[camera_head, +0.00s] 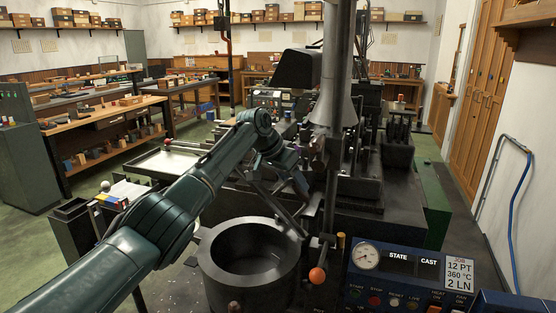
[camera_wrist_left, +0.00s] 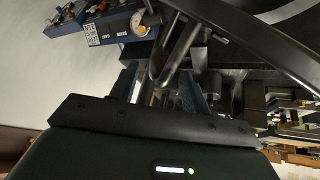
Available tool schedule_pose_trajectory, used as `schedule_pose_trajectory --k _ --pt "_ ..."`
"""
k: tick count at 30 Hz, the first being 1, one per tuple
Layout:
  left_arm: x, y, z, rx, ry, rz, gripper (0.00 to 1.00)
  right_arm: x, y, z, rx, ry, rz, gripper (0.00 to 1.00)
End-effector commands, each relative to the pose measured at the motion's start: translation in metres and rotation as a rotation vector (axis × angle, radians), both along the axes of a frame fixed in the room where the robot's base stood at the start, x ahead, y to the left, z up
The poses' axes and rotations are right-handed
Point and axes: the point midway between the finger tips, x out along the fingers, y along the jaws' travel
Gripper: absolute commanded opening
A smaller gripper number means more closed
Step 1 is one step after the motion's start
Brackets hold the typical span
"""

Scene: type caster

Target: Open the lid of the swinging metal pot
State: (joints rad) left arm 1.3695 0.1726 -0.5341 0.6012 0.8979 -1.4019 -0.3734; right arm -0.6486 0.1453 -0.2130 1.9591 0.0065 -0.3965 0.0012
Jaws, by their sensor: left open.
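The dark round metal pot (camera_head: 207,268) stands at the lower middle of the head view, and its wide mouth shows. I cannot make out a separate lid for certain. My left arm reaches over from the left, and my left gripper (camera_head: 300,182) is above and behind the pot's right rim, partly lost against dark machinery. In the left wrist view, the two fingers of my left gripper (camera_wrist_left: 158,82) stand apart. A dark looped bar (camera_wrist_left: 170,62) shows between or just beyond them; contact cannot be told. A large dark curved rim fills the upper right there. My right gripper is out of view.
A tall metal column with a flared hood (camera_head: 334,110) rises behind the gripper. A lever with an orange knob (camera_head: 317,275) stands right of the pot. The blue control panel (camera_head: 405,299) is at the lower right. Dense machinery lies behind; green floor is free at left.

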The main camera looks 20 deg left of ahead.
Motion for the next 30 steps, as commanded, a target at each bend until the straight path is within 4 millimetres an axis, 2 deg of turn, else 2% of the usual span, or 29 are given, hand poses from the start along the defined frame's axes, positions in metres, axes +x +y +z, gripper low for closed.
schedule_pose_trajectory --k 7,13,19,30 --pt "-0.023 0.022 0.050 0.000 -0.007 0.001 0.47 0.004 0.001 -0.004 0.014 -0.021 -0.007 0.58" --pt "-0.036 0.033 0.078 -0.002 -0.005 0.000 0.47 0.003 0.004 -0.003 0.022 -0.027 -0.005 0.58" --pt "-0.041 0.037 0.087 -0.002 -0.003 0.000 0.47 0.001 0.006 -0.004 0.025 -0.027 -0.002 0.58" --pt "-0.041 0.037 0.088 -0.001 -0.002 0.000 0.47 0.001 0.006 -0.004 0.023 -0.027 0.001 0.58"
